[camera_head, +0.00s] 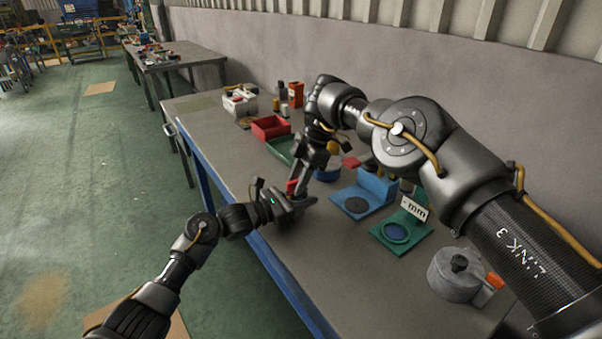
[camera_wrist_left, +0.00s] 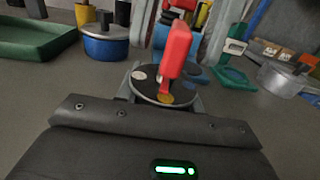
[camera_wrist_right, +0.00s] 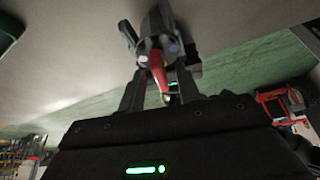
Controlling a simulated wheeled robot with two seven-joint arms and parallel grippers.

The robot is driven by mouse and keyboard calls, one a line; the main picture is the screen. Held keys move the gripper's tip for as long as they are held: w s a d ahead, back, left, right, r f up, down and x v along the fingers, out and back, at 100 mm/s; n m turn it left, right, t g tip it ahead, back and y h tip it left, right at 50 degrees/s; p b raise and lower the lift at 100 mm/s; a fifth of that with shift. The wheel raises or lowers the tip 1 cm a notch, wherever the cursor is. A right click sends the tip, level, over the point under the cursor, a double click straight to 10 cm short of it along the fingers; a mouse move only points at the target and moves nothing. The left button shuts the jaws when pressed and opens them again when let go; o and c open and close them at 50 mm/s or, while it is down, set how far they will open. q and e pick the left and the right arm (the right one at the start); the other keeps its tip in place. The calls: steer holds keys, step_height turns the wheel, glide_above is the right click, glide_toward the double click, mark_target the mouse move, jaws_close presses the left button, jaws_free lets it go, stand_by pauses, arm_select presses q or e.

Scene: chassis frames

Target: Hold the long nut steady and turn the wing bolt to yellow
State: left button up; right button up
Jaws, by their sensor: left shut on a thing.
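The red wing bolt (camera_wrist_left: 176,55) stands up from a black disc (camera_wrist_left: 146,88) with a white mark and a yellow mark (camera_wrist_left: 165,98) in the left wrist view. Its lower end is close to the yellow mark; I cannot tell if it lines up exactly. The red wing (camera_head: 292,186) also shows in the head view. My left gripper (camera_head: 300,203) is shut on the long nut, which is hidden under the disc. My right gripper (camera_wrist_right: 161,92) reaches down from above, its fingers apart on either side of the wing (camera_wrist_right: 158,68), with gaps visible.
On the bench behind are a red tray (camera_head: 270,127), a green tray (camera_head: 274,150) and a white box (camera_head: 240,101). A blue fixture (camera_head: 377,184), a green fixture (camera_head: 390,241) and a grey pot (camera_head: 455,282) stand to the right. The front bench area is clear.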

steer(key=m+t, duration=0.1)
steer(key=m, duration=0.2)
steer(key=shift+s, duration=0.1)
steer(key=shift+r+m+t, duration=0.15)
steer(key=shift+m+t, duration=0.25)
steer(key=shift+m, duration=0.4)
steer(key=v, duration=1.1)
steer(key=shift+d+r, duration=0.25)
steer(key=shift+d, duration=0.1)
steer(key=shift+a, duration=0.1)
